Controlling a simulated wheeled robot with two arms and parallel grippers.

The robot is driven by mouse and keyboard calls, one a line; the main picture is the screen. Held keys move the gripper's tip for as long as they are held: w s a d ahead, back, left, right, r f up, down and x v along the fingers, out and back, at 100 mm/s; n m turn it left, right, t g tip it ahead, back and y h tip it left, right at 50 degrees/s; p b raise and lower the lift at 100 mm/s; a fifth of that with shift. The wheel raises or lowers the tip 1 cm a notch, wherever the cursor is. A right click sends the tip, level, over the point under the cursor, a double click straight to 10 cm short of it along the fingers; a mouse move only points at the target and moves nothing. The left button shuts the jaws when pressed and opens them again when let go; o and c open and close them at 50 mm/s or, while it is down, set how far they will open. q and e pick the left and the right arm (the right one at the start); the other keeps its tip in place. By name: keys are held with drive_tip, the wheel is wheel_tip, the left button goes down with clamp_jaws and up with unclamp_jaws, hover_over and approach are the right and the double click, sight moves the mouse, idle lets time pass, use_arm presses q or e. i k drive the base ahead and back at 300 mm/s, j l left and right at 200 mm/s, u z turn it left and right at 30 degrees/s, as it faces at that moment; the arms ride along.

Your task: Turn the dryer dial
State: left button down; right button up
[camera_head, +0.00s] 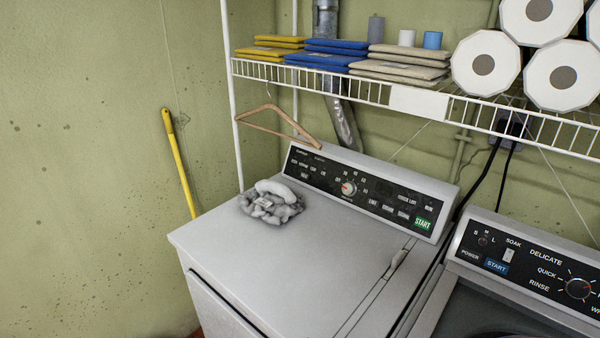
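The dryer (265,270) is a white machine in the middle of the head view, with a flat top. Its dark, sloped control panel (385,203) runs along the back of the top. The dryer dial (349,188) is a small round silver knob left of the panel's middle, with a red mark on it and white markings around it. A green START button (423,223) is at the panel's right end. Nothing covers the dial. Neither of my grippers shows in the view.
A grey crumpled cloth (271,205) lies on the dryer top, left of the panel. A wire shelf (375,92) with folded cloths and paper rolls (487,64) hangs above. A washer (530,265) stands at right. A yellow pole (180,165) leans on the wall.

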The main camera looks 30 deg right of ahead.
sight(350, 189)
drive_tip(key=i+j, duration=1.25)
drive_tip(key=i+j+z, duration=0.1)
drive_tip(key=z, duration=0.3)
drive_tip(key=i+j+z, duration=0.1)
drive_tip(key=z, duration=0.3)
drive_tip(key=j+z, duration=0.15)
drive_tip(key=z, duration=0.25)
drive_tip(key=j+z, duration=0.2)
drive_tip(key=z, duration=0.2)
drive_tip(key=i+j+z, duration=0.1)
drive_tip(key=z, duration=0.3)
drive_tip(key=j, duration=0.05)
